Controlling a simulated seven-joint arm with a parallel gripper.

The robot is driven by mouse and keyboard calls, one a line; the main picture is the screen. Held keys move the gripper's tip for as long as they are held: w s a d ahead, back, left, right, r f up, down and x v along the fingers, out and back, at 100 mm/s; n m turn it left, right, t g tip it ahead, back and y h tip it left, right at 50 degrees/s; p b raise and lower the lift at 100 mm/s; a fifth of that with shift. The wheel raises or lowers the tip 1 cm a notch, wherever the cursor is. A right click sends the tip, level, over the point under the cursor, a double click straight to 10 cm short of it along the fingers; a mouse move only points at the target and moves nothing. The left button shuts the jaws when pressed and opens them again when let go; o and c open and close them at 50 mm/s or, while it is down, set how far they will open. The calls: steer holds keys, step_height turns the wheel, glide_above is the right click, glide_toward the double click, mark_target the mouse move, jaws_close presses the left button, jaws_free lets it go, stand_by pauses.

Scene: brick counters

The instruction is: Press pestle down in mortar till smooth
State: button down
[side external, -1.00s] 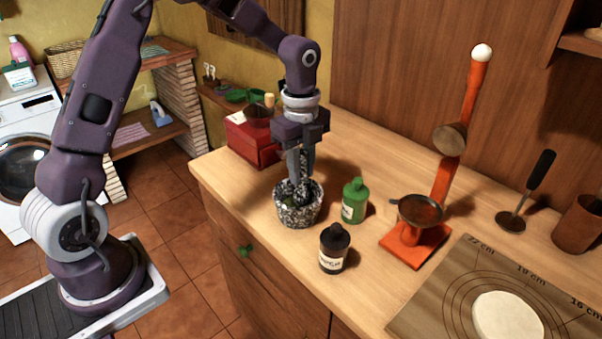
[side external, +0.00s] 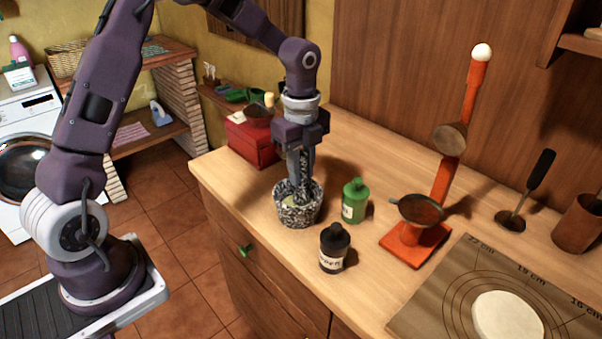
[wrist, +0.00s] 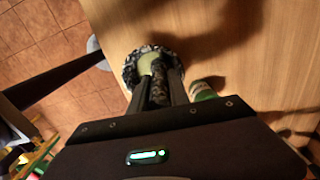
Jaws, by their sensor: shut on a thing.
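A speckled black-and-white stone mortar (side external: 297,215) stands upright on the wooden counter near its front edge. Pale green contents (wrist: 147,64) show inside it in the wrist view. My gripper (side external: 301,172) is above the mortar, pointing down, shut on the speckled pestle (wrist: 159,92). The pestle is upright between my fingers, and its lower end reaches down into the mortar's mouth. Whether its tip touches the contents is hidden. The mortar (wrist: 129,72) also shows in the wrist view, beyond my fingertips.
A green bottle (side external: 354,203) stands close to the mortar's right, and a dark labelled bottle (side external: 334,250) in front. An orange press (side external: 415,243) is further right, beside a mat (side external: 425,318) with dough. A red coffee grinder (side external: 250,140) stands behind left.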

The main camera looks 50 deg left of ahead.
steer(key=shift+r, duration=3.35)
steer(key=shift+a, duration=0.1)
